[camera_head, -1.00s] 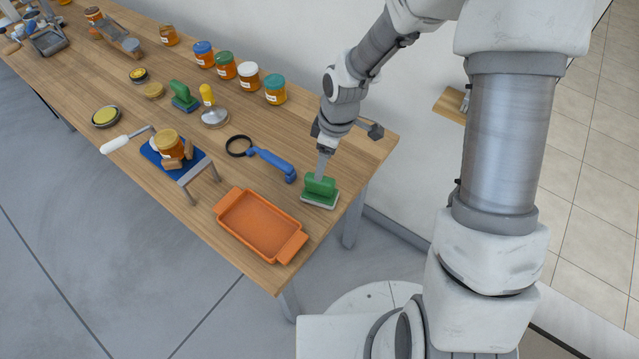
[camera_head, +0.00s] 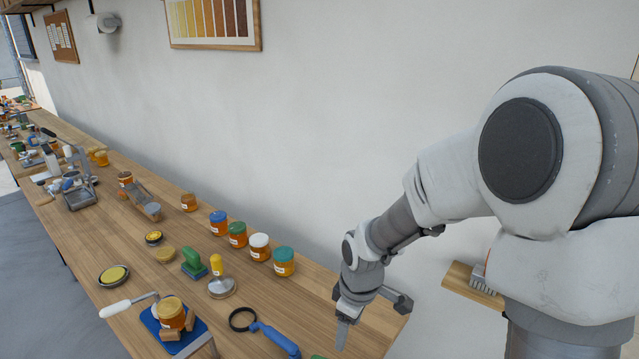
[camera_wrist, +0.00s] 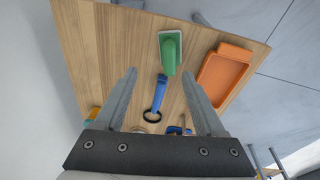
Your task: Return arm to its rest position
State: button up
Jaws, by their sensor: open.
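My gripper (camera_wrist: 161,108) is open and empty in the wrist view, with its two long fingers spread apart above the table (camera_wrist: 95,50). The green-handled block (camera_wrist: 170,52) stands on the table beyond the fingertips, apart from them. In the head view my gripper (camera_head: 341,338) hangs over the right end of the table (camera_head: 250,305), pointing down. Only a bit of the green handle (camera_head: 318,356) shows there at the bottom edge.
Several honey jars (camera_head: 259,247) stand in a row along the wall side. A small wooden shelf (camera_head: 460,279) is on the wall behind the arm.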

jog(key=s+d+r+m+t, duration=0.2)
jog(key=s+d+r+m, duration=0.2)
jog(key=s+r+m, duration=0.2)
jog(key=s+d+r+m+t, duration=0.2)
jog(key=s+d+r+m, duration=0.2)
jog(key=s+r, duration=0.7)
notch_tip(320, 180, up, 3)
jog(key=shift+s+r+m+h, duration=0.15)
jog(key=shift+m+h, duration=0.25)
jog(key=shift+m, duration=0.5)
jog(key=c, duration=0.3)
jog(key=shift+c, duration=0.3)
jog(key=shift+a, duration=0.15)
